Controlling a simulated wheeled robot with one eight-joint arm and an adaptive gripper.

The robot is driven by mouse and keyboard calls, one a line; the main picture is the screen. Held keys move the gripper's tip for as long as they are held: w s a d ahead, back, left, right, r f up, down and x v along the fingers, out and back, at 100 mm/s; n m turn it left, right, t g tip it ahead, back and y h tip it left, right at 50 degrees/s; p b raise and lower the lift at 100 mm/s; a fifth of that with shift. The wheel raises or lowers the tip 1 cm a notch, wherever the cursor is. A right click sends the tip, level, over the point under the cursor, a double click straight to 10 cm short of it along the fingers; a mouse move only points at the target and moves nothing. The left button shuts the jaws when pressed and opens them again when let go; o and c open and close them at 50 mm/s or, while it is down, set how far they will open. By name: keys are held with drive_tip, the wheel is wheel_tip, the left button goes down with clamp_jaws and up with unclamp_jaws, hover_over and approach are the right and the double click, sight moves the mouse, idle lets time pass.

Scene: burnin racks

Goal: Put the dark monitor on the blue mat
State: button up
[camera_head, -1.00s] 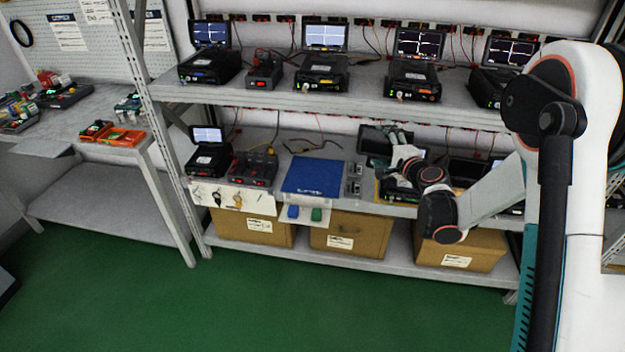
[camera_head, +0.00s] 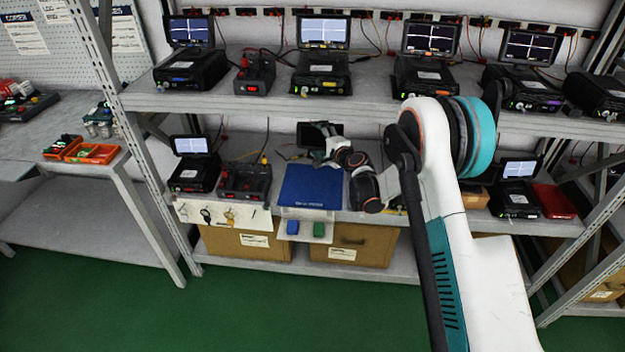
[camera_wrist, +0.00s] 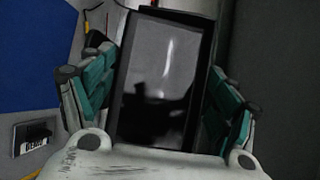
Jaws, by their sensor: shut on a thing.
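The dark monitor (camera_head: 312,134) has a black frame and a dark screen. My gripper (camera_head: 328,152) is shut on it, with a teal finger on each side of its frame in the wrist view (camera_wrist: 165,80). The monitor fills the middle of that view. The blue mat (camera_head: 311,188) lies on the lower shelf, and its top is bare. In the head view the monitor appears just beyond the mat's back right part; its exact height is unclear. The mat also shows at the left edge of the wrist view (camera_wrist: 32,50), apart from the monitor.
A unit with a lit screen (camera_head: 194,170) and a dark box with red lights (camera_head: 244,180) stand left of the mat. The upper shelf (camera_head: 270,108) runs above. Blue (camera_head: 292,227) and green (camera_head: 318,229) pieces sit at the front. Cables hang behind.

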wheel_tip(320, 180, down, 18)
drive_tip(key=b, duration=0.5)
drive_tip(key=shift+b, duration=0.4)
drive_tip(key=shift+f, duration=0.2)
drive_tip(key=o, duration=1.5)
